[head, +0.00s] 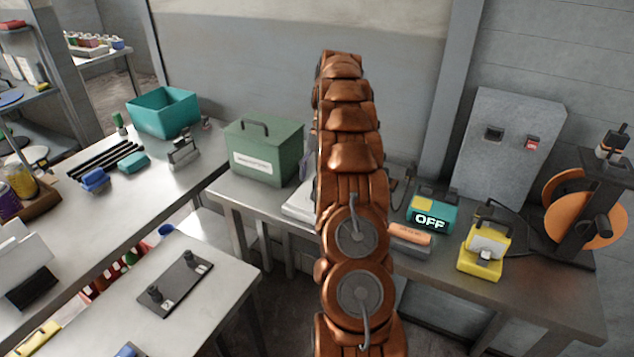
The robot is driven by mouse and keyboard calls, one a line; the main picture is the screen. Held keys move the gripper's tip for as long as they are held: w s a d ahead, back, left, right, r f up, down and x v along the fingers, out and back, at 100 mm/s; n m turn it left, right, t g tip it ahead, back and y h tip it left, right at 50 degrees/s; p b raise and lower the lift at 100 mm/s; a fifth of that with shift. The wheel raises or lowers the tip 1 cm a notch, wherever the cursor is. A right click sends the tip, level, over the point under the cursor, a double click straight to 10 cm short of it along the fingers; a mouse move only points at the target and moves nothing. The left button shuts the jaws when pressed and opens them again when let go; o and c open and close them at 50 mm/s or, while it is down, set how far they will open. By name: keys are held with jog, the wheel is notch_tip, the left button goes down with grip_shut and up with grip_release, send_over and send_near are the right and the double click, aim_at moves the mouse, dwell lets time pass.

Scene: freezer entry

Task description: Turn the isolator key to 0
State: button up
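I cannot make out an isolator key for certain, nor any 0 mark. A grey upright panel (508,165) stands at the back right of the far bench, with a small black fitting (493,133) and a small red fitting (533,143) on its face. A yellow device (484,250) with a dark handle stands in front of the panel, and its details are too small to read. My copper arm rises through the middle of the head view. My gripper does not show, and the arm hides part of the bench behind it.
A teal box reading OFF (431,215) and an orange-topped block (409,239) stand left of the yellow device. An orange-disc machine (587,210) stands at far right. A green case (264,150) sits left of my arm. Dark rods and a teal bin (163,112) occupy the left bench.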

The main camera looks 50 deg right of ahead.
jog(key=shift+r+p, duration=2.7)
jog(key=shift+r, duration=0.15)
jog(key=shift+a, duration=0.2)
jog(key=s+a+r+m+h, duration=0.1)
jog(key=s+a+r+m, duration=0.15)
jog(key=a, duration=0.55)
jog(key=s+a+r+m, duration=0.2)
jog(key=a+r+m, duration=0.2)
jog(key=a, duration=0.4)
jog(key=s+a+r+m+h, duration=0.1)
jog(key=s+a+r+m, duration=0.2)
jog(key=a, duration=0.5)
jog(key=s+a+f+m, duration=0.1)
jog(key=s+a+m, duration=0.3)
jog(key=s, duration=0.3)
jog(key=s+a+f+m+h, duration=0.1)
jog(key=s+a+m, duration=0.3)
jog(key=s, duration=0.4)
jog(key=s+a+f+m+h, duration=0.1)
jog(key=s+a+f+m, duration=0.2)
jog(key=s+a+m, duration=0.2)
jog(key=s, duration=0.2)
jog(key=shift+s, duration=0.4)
